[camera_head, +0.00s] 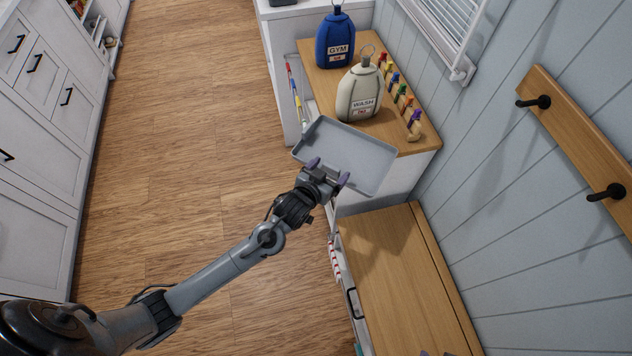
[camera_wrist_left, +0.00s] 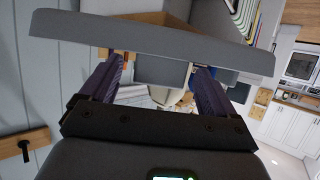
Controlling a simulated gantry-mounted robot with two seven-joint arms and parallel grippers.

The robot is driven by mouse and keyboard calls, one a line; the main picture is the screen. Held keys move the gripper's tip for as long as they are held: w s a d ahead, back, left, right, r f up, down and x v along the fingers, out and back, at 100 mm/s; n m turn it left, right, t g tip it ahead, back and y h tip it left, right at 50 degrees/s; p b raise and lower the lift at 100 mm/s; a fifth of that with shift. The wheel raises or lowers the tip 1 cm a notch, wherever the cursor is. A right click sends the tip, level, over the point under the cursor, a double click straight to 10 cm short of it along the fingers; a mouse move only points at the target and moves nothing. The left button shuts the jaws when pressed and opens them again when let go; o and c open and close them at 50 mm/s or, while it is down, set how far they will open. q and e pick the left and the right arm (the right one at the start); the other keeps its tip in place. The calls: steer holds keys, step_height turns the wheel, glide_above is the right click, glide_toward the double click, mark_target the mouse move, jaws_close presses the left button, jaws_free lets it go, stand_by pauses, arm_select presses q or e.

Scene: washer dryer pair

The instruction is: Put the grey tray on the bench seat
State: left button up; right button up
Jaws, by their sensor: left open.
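The grey tray (camera_head: 344,155) is a shallow rectangular tray with a raised rim. In the head view it overlaps the near end of the wooden counter top; I cannot tell whether it touches it. My left gripper (camera_head: 328,172) is open, with its purple fingers at the tray's near edge. In the left wrist view the tray (camera_wrist_left: 150,42) spans across beyond both finger tips. The bench seat (camera_head: 395,275) is a bare wooden top at the lower right, with a shadow on its far part. Purple tips at the bottom edge appear to be my right gripper (camera_head: 436,353), mostly cut off.
A white WASH bag (camera_head: 358,98) and a blue GYM bag (camera_head: 335,42) stand on the counter (camera_head: 400,125), beside a rack of coloured pegs (camera_head: 402,98). A wall rail with black hooks (camera_head: 580,130) is at right. The wooden floor (camera_head: 185,150) is open at left.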

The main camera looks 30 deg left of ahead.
steer(key=shift+r+p, duration=0.7)
steer(key=shift+r, duration=0.15)
steer(key=shift+o, duration=0.2)
arm_select(q)
steer(key=s+a+m+g, duration=0.1)
steer(key=s+g, duration=0.9)
steer(key=s, duration=1.9)
steer(key=shift+s+a+r+m, duration=0.15)
steer(key=shift+a+r+m, duration=0.05)
steer(key=shift+r+m, duration=0.25)
arm_select(e)
steer(key=shift+w, duration=0.1)
